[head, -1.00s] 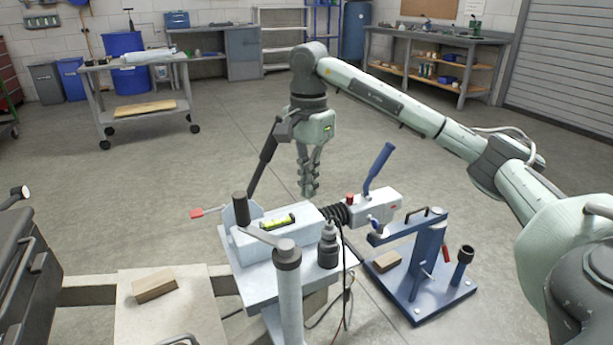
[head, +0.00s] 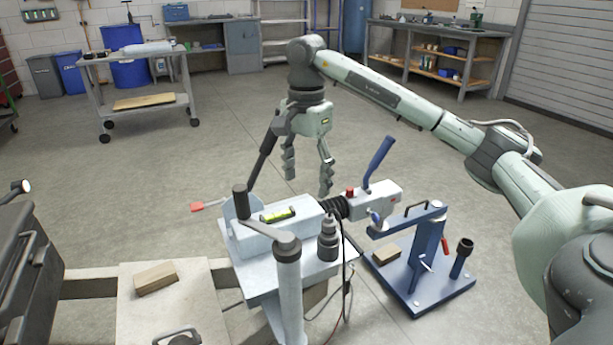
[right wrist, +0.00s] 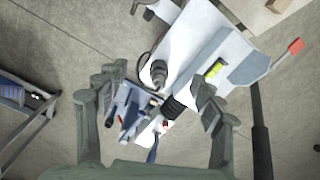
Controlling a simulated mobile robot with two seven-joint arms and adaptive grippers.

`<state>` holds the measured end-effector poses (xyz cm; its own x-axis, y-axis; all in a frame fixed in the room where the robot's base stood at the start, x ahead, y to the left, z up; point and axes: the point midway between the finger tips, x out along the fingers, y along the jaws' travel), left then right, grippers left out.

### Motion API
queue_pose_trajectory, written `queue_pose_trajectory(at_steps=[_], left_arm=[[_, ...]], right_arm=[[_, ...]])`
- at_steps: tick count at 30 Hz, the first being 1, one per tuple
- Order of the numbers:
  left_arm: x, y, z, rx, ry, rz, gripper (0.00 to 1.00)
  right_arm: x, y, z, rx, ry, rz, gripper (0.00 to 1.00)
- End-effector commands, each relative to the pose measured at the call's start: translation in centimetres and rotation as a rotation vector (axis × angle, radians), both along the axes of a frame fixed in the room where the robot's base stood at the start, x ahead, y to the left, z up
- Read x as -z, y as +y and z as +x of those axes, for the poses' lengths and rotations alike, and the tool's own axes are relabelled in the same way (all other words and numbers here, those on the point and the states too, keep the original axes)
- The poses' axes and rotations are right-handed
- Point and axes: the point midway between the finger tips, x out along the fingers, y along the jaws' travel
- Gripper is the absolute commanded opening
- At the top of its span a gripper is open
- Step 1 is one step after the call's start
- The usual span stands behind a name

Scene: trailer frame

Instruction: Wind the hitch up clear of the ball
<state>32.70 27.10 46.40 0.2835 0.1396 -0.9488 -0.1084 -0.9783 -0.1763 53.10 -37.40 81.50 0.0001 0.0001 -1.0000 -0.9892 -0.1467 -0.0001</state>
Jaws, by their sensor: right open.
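The hitch is a white coupling head (head: 378,201) with a red button and a raised blue lever (head: 379,160), joined by a black bellows to the trailer frame (head: 270,235). It sits over the arm of a blue stand (head: 425,245); the ball is mostly hidden beneath it, so I cannot tell if they touch. A grey jack column (head: 288,290) carries a crank with an upright dark grip (head: 240,203). My right gripper (head: 307,178) is open and empty, pointing down above and behind the frame. In the right wrist view its fingers (right wrist: 155,85) stand apart, with the hitch beyond.
A black handbrake lever (head: 262,160) rises close to the right gripper's left side. A red-ended rod (head: 197,206) sticks out left. A wooden block (head: 155,277) lies on a board at front left. A cart (head: 140,80) and workbenches stand farther back, with open floor between.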

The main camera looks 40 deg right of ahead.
Motion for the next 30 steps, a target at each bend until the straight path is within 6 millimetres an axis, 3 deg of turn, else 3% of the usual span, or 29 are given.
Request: queue_pose_trajectory(at_steps=[1, 6, 18, 30], left_arm=[[0.0, 0.0, 0.0, 0.000, 0.000, 0.000, 0.00], [0.0, 0.0, 0.0, 0.000, 0.000, 0.000, 0.00], [-0.3, -0.1, -0.1, 0.002, 0.000, 0.001, 0.00], [-4.1, 0.0, 0.0, 0.001, 0.000, 0.000, 0.00]], right_arm=[[0.0, 0.0, 0.0, 0.000, 0.000, 0.000, 0.78], [0.0, 0.0, 0.0, 0.000, 0.000, 0.000, 0.99], [-0.3, 0.0, 0.0, 0.000, 0.000, 0.000, 1.00], [-4.9, 0.0, 0.0, 0.001, -0.001, 0.000, 1.00]])
